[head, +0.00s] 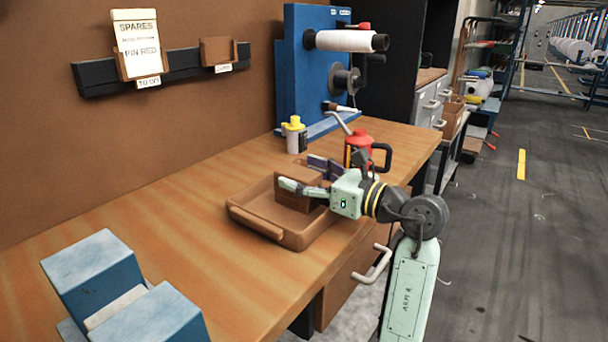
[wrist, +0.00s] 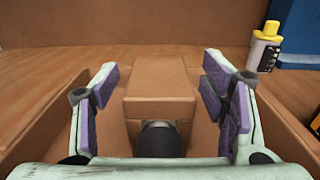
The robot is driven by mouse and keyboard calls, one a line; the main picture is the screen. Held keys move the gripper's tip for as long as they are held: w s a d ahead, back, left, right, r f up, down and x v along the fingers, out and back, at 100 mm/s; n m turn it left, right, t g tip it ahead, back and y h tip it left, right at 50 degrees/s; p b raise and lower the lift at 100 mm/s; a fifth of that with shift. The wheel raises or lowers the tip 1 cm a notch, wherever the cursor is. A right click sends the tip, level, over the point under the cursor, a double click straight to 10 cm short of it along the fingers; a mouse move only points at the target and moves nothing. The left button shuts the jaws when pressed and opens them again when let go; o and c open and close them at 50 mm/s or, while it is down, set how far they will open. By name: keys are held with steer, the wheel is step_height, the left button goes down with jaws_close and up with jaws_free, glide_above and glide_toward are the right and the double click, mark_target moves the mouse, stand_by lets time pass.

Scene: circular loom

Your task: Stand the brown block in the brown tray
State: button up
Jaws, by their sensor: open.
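The brown block (head: 297,189) is inside the brown tray (head: 258,223) on the wooden bench, appearing upright, with its lower part partly hidden by the tray wall. My gripper (head: 308,176) reaches in over the tray from the right, with one finger on each side of the block. In the wrist view, the block (wrist: 160,106) lies between the open, purple-padded fingers of my gripper (wrist: 169,92). A gap shows between each pad and the block. The tray's walls (wrist: 45,112) show outside the fingers. Whether the block's base is flat on the tray floor is hidden.
A red can (head: 358,150) with a dark handle stands close behind my gripper. A yellow-capped bottle (head: 294,136) stands farther back by the blue spool stand (head: 300,75). A blue block fixture (head: 95,270) is at the front left. The bench left of the tray is clear.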

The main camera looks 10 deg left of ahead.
steer(key=v, duration=1.2)
